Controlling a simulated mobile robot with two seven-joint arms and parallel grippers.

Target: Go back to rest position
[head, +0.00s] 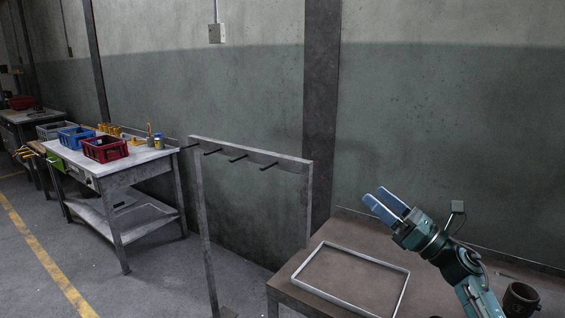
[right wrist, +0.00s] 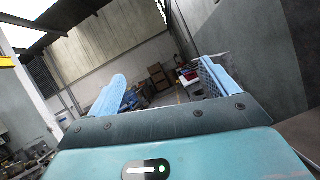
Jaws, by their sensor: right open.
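My right gripper (head: 386,204) is raised above the brown table at the lower right of the head view, with its blue fingers pointing up and to the left. It is open and empty. In the right wrist view its two blue fingers (right wrist: 165,88) stand wide apart with nothing between them. My left gripper does not show in either view.
The brown table (head: 318,257) bears a thin rectangular frame (head: 405,291) and a dark cup-like container (head: 521,299). A metal rack (head: 198,215) with several pegs stands to its left. A workbench (head: 118,169) with red (head: 105,149) and blue (head: 76,137) crates stands farther left.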

